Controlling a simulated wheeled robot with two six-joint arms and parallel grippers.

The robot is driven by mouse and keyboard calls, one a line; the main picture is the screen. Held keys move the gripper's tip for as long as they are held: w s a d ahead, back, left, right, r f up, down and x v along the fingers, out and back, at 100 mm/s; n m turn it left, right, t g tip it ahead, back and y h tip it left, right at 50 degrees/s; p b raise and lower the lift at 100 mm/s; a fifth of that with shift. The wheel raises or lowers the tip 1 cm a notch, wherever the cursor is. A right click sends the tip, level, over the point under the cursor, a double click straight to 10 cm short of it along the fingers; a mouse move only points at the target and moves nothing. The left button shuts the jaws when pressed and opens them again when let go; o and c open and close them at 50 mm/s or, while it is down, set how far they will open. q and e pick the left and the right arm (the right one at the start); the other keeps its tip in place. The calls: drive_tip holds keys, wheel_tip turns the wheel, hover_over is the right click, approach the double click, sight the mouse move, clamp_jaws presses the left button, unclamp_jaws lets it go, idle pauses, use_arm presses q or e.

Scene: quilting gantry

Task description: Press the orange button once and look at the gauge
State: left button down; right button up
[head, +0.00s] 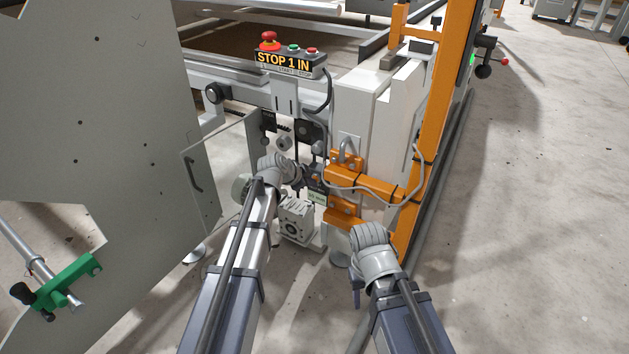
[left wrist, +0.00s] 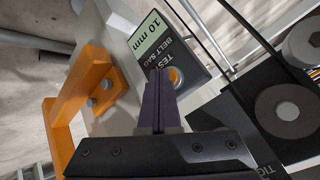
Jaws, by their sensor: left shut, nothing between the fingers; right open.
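The gauge's pale green display (left wrist: 151,34) on that box reads "10 mm". It also shows, too small to read, in the head view (head: 317,198). My left gripper (left wrist: 158,76) is shut and empty. Its tips overlap the button's left edge in the wrist view; I cannot tell whether they touch it. In the head view my left gripper (head: 312,182) is at the box. My right gripper (head: 357,289) is open, low and apart, mostly hidden by its wrist.
An orange bracket (left wrist: 85,95) stands close left of the fingers in the wrist view. A control box (head: 290,63) reading "STOP 1 IN" is above. An open grey panel (head: 110,120) fills the left. Floor at right is clear.

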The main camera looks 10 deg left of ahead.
use_arm(q)
drive_tip(key=shift+s+a, duration=0.35)
drive_tip(key=shift+s, duration=0.4)
drive_tip(key=shift+s, duration=0.1)
drive_tip(key=s, duration=0.1)
drive_tip(key=s+a, duration=0.1)
drive_tip(key=s, duration=0.1)
drive_tip(key=s+a, duration=0.1)
drive_tip(key=shift+s, duration=0.2)
drive_tip(key=shift+d, duration=0.1)
idle(0.5)
